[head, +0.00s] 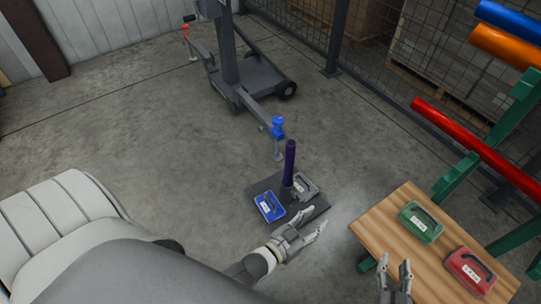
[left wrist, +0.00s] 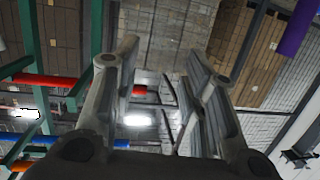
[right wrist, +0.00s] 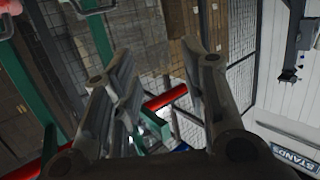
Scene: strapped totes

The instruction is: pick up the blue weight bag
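The blue weight bag (head: 270,206) lies on a dark base plate (head: 317,211) on the floor, at the left of a dark purple post (head: 289,165). My left gripper (head: 318,222) is open and empty, just right of and nearer than the blue bag, apart from it. Its spread fingers show in the left wrist view (left wrist: 160,70). My right gripper (head: 394,268) is open and empty at the front edge of the wooden table (head: 375,228). Its parted fingers also show in the right wrist view (right wrist: 160,75). Neither wrist view shows the blue bag.
A grey bag (head: 305,186) lies right of the post. A green bag (head: 420,222) and a red bag (head: 470,270) lie on the table. A grey wheeled stand (head: 250,80) is behind. A green rack (head: 515,105) holds coloured rolls at right. Floor left of the plate is clear.

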